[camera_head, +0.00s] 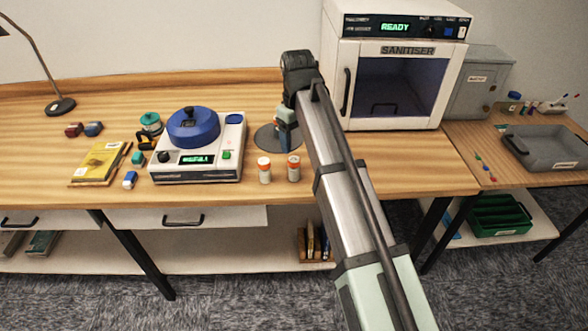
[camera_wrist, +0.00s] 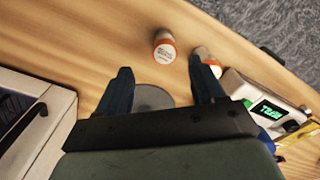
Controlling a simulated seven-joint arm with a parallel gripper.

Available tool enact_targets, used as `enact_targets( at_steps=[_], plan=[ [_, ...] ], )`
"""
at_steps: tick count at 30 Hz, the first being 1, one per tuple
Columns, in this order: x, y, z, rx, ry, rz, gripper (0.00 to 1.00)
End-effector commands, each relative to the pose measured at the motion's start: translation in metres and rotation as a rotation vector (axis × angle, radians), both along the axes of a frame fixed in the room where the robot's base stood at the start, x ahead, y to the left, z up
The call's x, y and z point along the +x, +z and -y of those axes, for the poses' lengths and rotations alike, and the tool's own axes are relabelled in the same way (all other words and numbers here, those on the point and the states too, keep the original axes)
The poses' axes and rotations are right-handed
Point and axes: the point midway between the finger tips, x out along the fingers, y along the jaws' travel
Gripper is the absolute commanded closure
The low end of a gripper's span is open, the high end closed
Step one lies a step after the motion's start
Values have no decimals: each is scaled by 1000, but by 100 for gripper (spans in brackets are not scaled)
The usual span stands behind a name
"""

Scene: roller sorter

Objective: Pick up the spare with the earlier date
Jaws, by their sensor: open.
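Two small white bottles with orange bands stand near the table's front edge, in front of my gripper. The left bottle (camera_head: 264,170) is close to the blue-topped machine, and the right bottle (camera_head: 293,169) is beside it. In the wrist view the right bottle (camera_wrist: 164,50) shows a printed white top between and beyond the fingertips. The left bottle (camera_wrist: 207,62) is partly hidden by one finger. No date is legible. My gripper (camera_wrist: 160,72) is open and empty; in the head view it (camera_head: 289,143) is above a dark round disc (camera_head: 268,140), behind the bottles.
The blue-topped machine (camera_head: 237,150) stands left of the bottles, with a yellow book (camera_head: 98,162) and small items farther left. The sanitiser (camera_head: 385,90) stands behind right. The table's front right is clear.

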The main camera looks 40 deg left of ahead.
Motion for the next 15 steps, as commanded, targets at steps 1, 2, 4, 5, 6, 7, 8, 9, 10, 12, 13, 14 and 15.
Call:
enact_targets(
  at_steps=[1,2,4,5,6,7,8,9,10,12,13,14,15],
  plan=[
    [-1,-9,1,-1,0,-1,32],
    [-1,-13,1,-1,0,-1,32],
    [-1,-21,0,-1,0,-1,32],
    [-1,-23,0,0,0,0,32],
    [-1,-26,0,0,1,0,32],
    [-1,-28,0,1,1,0,32],
    [0,-30,0,1,1,0,32],
    [0,-31,0,1,1,0,32],
    [0,-32,0,1,1,0,32],
    [-1,-33,0,1,1,0,32],
    [-1,-34,0,1,1,0,32],
    [-1,-36,-1,1,1,0,32],
    [-2,-38,-1,0,1,0,32]
  ],
)
